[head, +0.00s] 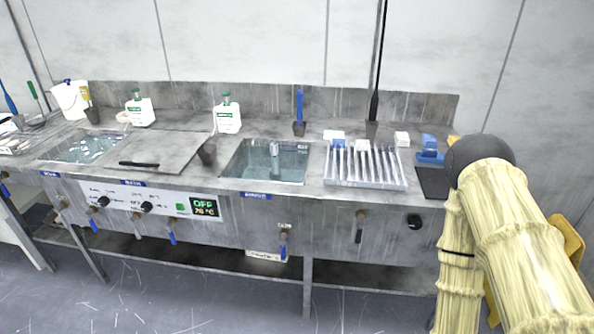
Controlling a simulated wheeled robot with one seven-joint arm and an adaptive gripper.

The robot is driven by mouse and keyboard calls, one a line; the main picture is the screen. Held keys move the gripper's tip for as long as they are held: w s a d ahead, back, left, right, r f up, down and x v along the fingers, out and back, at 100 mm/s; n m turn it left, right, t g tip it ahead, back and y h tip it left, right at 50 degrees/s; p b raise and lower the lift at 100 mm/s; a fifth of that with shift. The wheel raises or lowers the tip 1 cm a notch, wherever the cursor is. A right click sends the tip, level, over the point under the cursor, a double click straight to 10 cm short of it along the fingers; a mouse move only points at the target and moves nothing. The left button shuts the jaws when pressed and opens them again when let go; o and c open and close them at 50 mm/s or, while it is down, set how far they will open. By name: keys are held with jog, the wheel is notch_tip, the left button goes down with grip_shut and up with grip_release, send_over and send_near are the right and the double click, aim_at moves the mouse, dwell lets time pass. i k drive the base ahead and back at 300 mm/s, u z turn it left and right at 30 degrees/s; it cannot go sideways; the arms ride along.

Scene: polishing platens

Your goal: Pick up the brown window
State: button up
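I cannot make out a brown window anywhere in the head view. My arm fills the right side of the picture, and its end is not visible. My gripper is not in view, so its fingers and anything in them cannot be seen. The arm hides the right end of the bench and whatever stands behind it.
A steel bench (345,236) runs across the view with a water-filled basin (262,165), a ribbed rack (362,172) and a flat cover (150,150). White bottles (227,115), a dark cup (207,153) and a blue-handled brush (299,108) stand on it. The floor (200,300) in front is clear.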

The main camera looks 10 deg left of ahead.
aim_at(361, 145)
jog(key=u, duration=0.45)
jog(key=k, duration=1)
jog(key=u, duration=1.3)
jog(key=i, duration=1.8)
jog(key=z, duration=1.1)
jog(key=i, duration=0.75)
jog(key=z, duration=0.9)
